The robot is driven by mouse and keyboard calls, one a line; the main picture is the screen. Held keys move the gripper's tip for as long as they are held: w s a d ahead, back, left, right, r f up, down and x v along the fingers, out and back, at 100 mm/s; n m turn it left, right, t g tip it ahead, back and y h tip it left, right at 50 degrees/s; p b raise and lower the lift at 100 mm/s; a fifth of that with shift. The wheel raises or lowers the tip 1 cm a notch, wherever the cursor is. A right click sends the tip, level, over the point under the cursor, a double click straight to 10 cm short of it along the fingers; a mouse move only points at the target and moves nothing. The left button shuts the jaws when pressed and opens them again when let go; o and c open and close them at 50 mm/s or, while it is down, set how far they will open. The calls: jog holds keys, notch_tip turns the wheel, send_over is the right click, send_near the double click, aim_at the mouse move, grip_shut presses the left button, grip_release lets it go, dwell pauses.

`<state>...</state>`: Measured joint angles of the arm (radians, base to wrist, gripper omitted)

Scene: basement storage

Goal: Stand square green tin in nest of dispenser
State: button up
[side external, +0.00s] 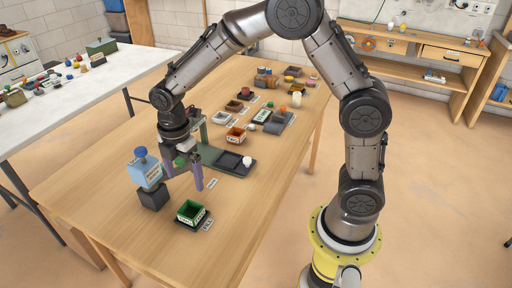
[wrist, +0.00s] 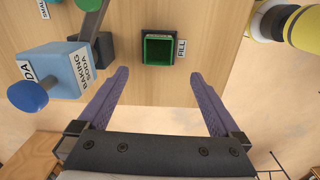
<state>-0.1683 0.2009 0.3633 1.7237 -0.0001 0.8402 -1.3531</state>
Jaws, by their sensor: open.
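The square green tin (side external: 190,211), open at the top, stands upright on a dark pad near the table's front edge. In the wrist view the tin (wrist: 146,50) shows from above, beyond my fingertips and roughly centred between them. My gripper (side external: 184,178) is open and empty, with its purple fingers above the table and apart from the tin; they also show in the wrist view (wrist: 160,73). What looks like the dispenser, a grey-green base (side external: 211,157) with an upright post, stands behind my gripper. A dark square recess (side external: 230,160) shows in its base, partly the nest perhaps.
A blue baking soda container (side external: 146,172) with a round blue knob stands on a dark block left of my gripper. A FILL label (wrist: 182,49) lies beside the tin. Several small boxes and trays crowd the far table. Bare wood (side external: 110,190) lies at the left.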

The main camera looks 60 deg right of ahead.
jog(key=s+d+r+m+t, duration=0.2)
jog(key=s+d+r+m, duration=0.1)
jog(key=s+r+m, duration=0.4)
jog(key=s+d+r+m+t, duration=0.25)
jog(key=s+r+m, duration=0.25)
jog(key=s+r, duration=0.3)
jog(key=s+d+f+m, duration=0.1)
jog(key=s+m, duration=0.4)
jog(key=s, duration=0.3)
jog(key=shift+t, duration=0.45)
